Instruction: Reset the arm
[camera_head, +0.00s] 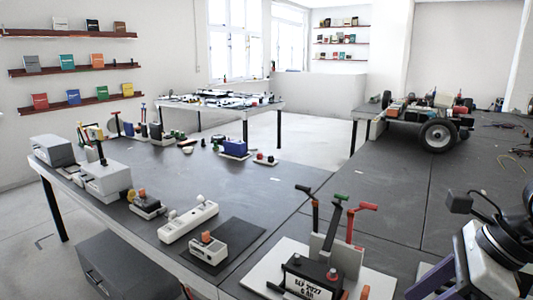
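Part of my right arm (485,258) shows at the lower right edge, with white and black links, a dark camera-like part and a cable. A purple-grey bar sits at its lower left. I cannot make out its fingertips, nor whether that gripper is open or shut. My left arm and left gripper are not in view. The robot chassis (438,136) with black wheels stands on the dark table at the back right, away from my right arm.
A white board with a black battery-like box (312,277) and upright red- and green-handled tools stands at front centre. White power strips (189,221) and grey machines (106,181) stand on the left table. The table's middle is mostly clear. Wall shelves (73,69) hold small boxes.

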